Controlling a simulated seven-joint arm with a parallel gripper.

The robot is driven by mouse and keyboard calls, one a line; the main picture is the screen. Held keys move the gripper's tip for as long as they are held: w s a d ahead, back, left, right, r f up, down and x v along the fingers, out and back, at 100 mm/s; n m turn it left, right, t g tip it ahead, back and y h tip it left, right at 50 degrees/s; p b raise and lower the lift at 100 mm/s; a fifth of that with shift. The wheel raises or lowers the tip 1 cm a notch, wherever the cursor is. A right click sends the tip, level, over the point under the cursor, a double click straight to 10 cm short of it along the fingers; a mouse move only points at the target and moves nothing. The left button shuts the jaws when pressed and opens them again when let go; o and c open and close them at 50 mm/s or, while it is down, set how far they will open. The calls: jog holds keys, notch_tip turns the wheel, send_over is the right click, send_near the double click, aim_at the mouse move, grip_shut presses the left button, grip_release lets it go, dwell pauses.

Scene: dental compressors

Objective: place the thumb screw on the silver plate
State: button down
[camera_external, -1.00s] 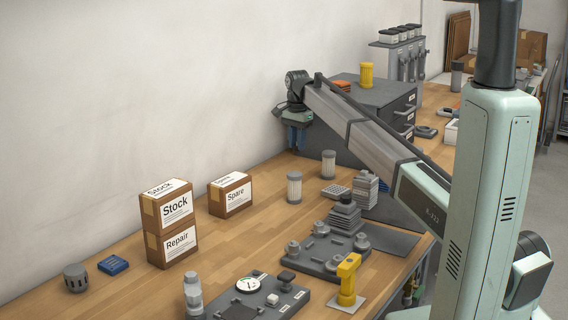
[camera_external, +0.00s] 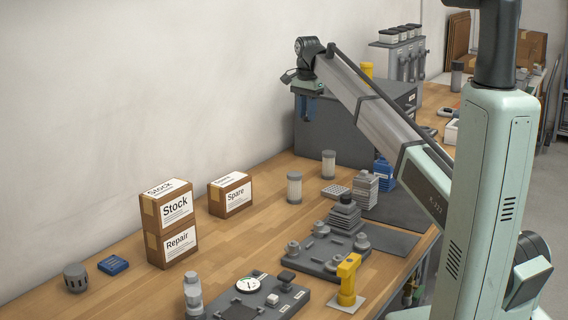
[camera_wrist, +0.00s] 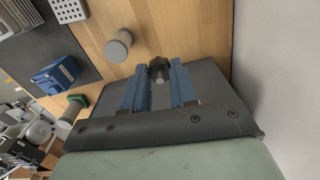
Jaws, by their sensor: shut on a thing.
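My gripper (camera_external: 308,118) is raised in front of the dark cabinet; in the wrist view its two blue fingers (camera_wrist: 160,72) are shut on the thumb screw. The thumb screw (camera_wrist: 158,66) has a dark knob and a short silver shank, and sits between the fingertips. It is too small to make out in the external view. A flat grey plate (camera_external: 395,243) lies near the bench's right edge, and a small pale plate (camera_external: 341,306) lies under a yellow part. I cannot tell which is the silver plate.
Two ribbed filters (camera_external: 294,188), a perforated block (camera_external: 336,191), a finned block (camera_external: 365,189) and a blue part (camera_external: 383,174) stand nearby. Boxes (camera_external: 230,195) stand by the wall. Bare wood lies left of the base plate (camera_external: 325,256).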

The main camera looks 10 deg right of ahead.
send_over(336, 189)
notch_tip(336, 189, down, 5)
jog(key=shift+n, duration=0.6)
jog(key=shift+f, duration=5.05)
jog(key=shift+f, duration=0.1)
jog(key=c, duration=0.9)
grip_release()
notch_tip(336, 189, up, 12)
